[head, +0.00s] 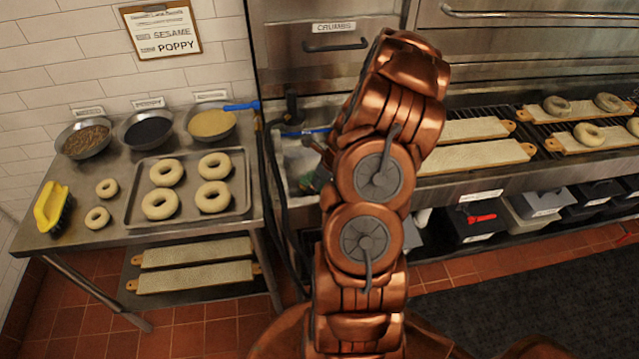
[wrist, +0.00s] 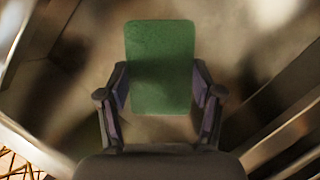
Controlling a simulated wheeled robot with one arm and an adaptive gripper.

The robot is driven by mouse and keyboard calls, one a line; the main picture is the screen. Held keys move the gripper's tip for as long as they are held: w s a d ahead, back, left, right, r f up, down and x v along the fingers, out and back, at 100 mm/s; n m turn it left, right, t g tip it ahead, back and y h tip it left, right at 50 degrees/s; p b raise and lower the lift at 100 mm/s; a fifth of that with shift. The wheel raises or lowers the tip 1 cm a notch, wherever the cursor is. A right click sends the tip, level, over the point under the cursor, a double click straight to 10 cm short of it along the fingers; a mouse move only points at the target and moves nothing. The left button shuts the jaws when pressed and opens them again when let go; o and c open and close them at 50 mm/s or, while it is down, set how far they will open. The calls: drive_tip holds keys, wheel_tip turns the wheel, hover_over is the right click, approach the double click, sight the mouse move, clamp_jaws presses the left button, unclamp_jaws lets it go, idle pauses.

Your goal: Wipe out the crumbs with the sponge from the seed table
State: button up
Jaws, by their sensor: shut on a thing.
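The seed table (head: 78,176) is the metal table at the left in the head view. Bowls, bagels and a baking tray stand on it. I cannot make out crumbs on its top at this size. A green sponge (wrist: 160,65) shows upright in the wrist view. My gripper (wrist: 160,95) is shut on it, with one finger at each side edge. A blurred brownish metal surface lies behind the sponge. In the head view my arm hides most of the gripper, which is around the sink area right of the seed table.
Three seed bowls (head: 147,130) line the table's back. A tray (head: 133,207) holds several bagels; two smaller bagels (head: 97,217) and a yellow brush-like tool (head: 50,206) lie left of it. A sink (head: 297,160) with a hose adjoins the table. A panel labelled CRUMBS (head: 334,27) is behind.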

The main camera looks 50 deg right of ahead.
drive_tip(key=shift+w+d+f+p, duration=0.15)
drive_tip(key=shift+w+d+p, duration=0.15)
drive_tip(key=shift+w+d, duration=0.55)
drive_tip(key=shift+w+d+f+p, duration=0.1)
drive_tip(key=shift+w+d+p, duration=0.15)
drive_tip(key=shift+w+d, duration=0.9)
drive_tip(key=shift+w, duration=0.35)
drive_tip(key=shift+w+d, duration=0.3)
drive_tip(key=shift+w, duration=0.3)
drive_tip(key=shift+r, duration=2.95)
drive_tip(key=shift+r, duration=0.1)
drive_tip(key=shift+r, duration=1.45)
